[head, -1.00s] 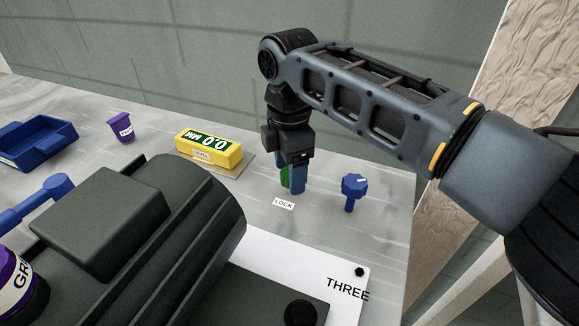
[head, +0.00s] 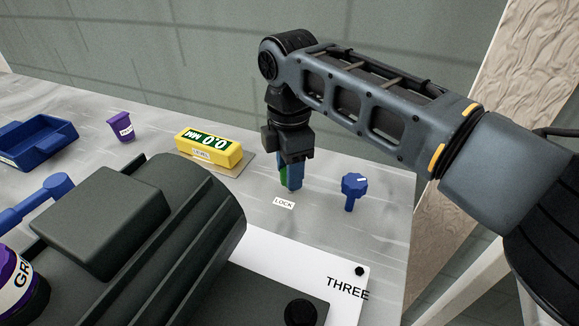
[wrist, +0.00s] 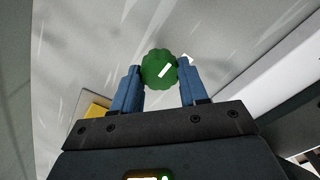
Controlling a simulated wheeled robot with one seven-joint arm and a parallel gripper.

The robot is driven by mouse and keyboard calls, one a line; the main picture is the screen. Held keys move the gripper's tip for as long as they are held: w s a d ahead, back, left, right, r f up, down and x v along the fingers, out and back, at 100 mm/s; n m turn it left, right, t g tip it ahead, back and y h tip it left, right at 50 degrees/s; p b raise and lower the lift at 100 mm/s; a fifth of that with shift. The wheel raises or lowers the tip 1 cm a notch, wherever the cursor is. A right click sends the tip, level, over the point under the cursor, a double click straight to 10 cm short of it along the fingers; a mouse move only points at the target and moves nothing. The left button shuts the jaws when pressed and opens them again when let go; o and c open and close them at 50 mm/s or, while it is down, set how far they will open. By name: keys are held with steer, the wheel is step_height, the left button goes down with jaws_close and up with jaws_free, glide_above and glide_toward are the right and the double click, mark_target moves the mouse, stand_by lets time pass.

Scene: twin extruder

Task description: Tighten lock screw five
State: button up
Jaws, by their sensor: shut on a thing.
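A green scalloped knob (wrist: 158,69) with a white pointer line sits between the two blue fingers of my gripper (wrist: 160,75) in the wrist view. The fingers are shut on it from both sides. In the head view my gripper (head: 291,187) points straight down behind the LOCK label (head: 284,203), and only a sliver of the green knob (head: 283,174) shows beside the fingers. No number can be read on the knob.
A blue knob (head: 354,185) on a stem stands close to the right of my gripper. A yellow readout (head: 209,148) showing 0.0 MM is to the left. A purple cup (head: 121,128) and blue tray (head: 38,143) are farther left. The dark machine body (head: 150,220) fills the front.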

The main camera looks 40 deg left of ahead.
steer(key=m+p, duration=0.3)
steer(key=shift+r+m+p, duration=0.15)
steer(key=shift+m+p, duration=0.15)
steer(key=shift+p, duration=0.05)
steer(key=m+p, duration=0.3)
steer(key=m, duration=0.2)
steer(key=shift+m+p, duration=0.3)
steer(key=shift+p, duration=0.05)
steer(key=m+p, duration=0.2)
steer(key=m, duration=0.2)
steer(key=shift+w, duration=0.1)
steer(key=shift+w+m+p, duration=0.1)
steer(key=shift+m+p, duration=0.9)
steer(key=shift+m, duration=1.3)
steer(key=o, duration=1.1)
steer(key=shift+c, duration=0.2)
